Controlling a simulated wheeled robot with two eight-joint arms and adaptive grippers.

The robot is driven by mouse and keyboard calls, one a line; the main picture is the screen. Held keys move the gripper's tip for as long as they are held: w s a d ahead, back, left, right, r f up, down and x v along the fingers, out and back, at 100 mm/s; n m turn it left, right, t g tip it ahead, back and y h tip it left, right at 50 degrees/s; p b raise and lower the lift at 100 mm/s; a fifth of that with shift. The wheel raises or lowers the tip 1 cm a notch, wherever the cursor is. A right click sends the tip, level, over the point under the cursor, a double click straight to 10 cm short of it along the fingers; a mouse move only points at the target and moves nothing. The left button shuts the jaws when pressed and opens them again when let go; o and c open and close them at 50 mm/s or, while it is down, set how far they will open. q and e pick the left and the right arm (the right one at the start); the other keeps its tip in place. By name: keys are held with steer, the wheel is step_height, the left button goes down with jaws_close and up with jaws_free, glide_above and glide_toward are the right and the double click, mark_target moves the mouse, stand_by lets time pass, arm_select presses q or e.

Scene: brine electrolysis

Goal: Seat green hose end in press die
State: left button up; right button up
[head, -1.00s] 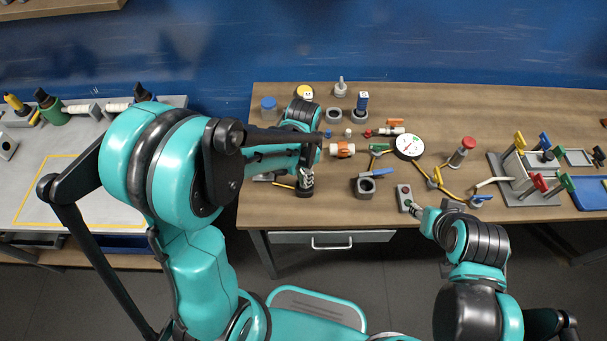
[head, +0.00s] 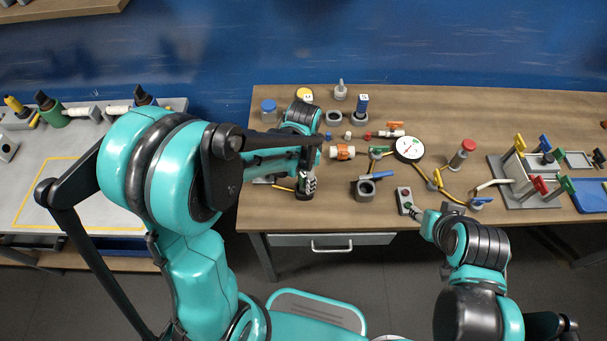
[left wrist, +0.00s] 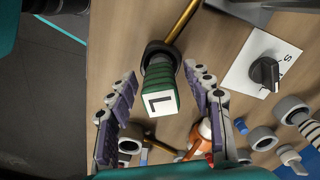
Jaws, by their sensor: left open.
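A green ribbed piece with a white end face marked "L" (left wrist: 163,82), apparently the green hose end, stands in a dark ring (left wrist: 151,52) in the left wrist view. How deep it sits is not clear. My left gripper (left wrist: 160,71) is open, with one finger on each side of the green piece and visible gaps between. In the head view my left gripper (head: 308,184) is low over the front left of the bench, and the arm partly hides the piece. I cannot identify the press die for certain. My right gripper (head: 413,211) is beside a button box (head: 404,196); its fingers are too small to read.
A brass rod (left wrist: 182,20) runs out from the dark ring.

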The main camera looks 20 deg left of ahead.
arm_select(q)
step_height(320, 180, up, 12)
stand_by(0.4)
